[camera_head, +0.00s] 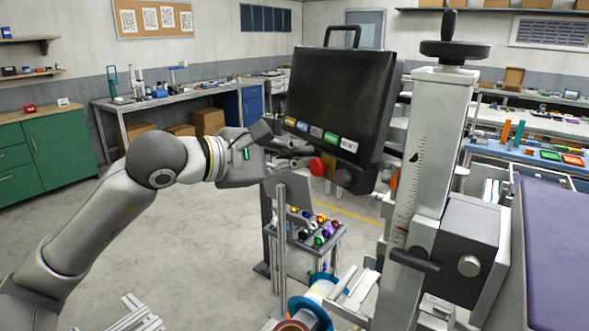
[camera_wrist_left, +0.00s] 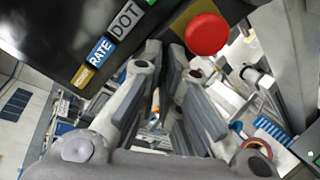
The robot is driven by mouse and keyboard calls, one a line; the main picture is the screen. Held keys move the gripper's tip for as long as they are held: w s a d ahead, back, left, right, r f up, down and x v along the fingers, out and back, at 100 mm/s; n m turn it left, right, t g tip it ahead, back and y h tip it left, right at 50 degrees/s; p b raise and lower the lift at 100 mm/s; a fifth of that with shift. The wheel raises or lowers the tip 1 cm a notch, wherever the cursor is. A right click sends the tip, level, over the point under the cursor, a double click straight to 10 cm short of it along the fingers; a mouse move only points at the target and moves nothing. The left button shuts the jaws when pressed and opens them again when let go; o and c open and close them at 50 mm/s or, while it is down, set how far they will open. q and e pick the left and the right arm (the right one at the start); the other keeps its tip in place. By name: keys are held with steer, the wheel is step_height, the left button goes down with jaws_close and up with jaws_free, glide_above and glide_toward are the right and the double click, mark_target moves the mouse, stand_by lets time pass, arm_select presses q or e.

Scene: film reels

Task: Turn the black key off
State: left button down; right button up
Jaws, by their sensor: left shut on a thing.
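The black control box (camera_head: 338,100) has a row of colored labelled buttons (camera_head: 318,132) along its lower front edge. A red round knob (camera_head: 318,166) sits at its bottom corner and shows large in the left wrist view (camera_wrist_left: 207,34). My left gripper (camera_head: 302,154) reaches in from the left, just under the button row and beside the red knob. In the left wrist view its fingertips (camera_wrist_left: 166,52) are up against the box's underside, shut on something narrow. The black key is not clearly visible; the fingers and box hide that spot. My right gripper is not in view.
A white upright column (camera_head: 422,150) with a scale and black handwheel stands close right of the box. Below is a small stand with several colored knobs (camera_head: 318,228). A workbench (camera_head: 170,97) and green cabinet (camera_head: 60,150) are at back left.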

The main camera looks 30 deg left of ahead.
arm_select(q)
steer(key=n+b, duration=0.2)
steer(key=n, duration=0.3)
steer(key=n+b, duration=0.2)
steer(key=n, duration=0.3)
steer(key=shift+n+g+h, duration=0.3)
steer(key=shift+n, duration=0.1)
stand_by(0.4)
steer(key=c, duration=1.6)
jaws_free()
steer(key=shift+c, duration=0.2)
steer(key=v, duration=1.2)
